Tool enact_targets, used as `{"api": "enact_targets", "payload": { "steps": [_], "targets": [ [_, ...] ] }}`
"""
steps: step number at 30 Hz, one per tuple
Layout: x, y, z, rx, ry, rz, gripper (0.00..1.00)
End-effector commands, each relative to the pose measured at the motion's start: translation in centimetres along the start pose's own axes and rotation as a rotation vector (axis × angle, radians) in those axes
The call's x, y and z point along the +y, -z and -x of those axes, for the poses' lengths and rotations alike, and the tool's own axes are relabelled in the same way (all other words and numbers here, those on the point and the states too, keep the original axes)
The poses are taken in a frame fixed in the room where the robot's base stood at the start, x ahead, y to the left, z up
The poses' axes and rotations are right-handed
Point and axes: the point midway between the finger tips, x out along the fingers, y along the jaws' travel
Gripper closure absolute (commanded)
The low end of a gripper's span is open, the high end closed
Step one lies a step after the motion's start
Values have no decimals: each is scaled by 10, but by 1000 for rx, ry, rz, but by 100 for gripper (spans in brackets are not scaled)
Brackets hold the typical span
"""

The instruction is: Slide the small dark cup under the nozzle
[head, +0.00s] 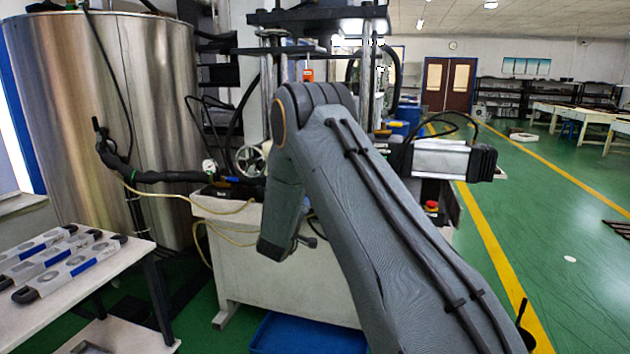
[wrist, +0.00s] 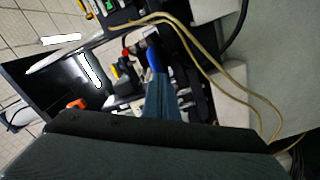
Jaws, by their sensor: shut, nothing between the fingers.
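I cannot make out the small dark cup in either view. I cannot pick out the nozzle with certainty either. In the head view my grey arm runs up from the bottom right, bends at the top middle and points down in front of the white machine cabinet (head: 240,240), covering much of it. In the wrist view a dark, padded part of my arm fills the bottom. Beyond it is a cluttered patch with a blue strip (wrist: 154,60), too blurred to name.
A large steel tank (head: 110,120) stands at the left. A white table (head: 100,290) with several moulds is at the lower left. A black hose (head: 160,177) and a yellow cable (head: 200,200) run to the cabinet. A blue bin (head: 290,335) lies below. Green floor (head: 560,230) is open at right.

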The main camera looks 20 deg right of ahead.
Motion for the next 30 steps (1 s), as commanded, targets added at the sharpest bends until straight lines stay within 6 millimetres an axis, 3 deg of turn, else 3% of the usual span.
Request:
{"api": "enact_targets", "payload": {
  "steps": [30],
  "targets": [
    [0,-1,-10,-1,-1,0,100]
  ]
}}
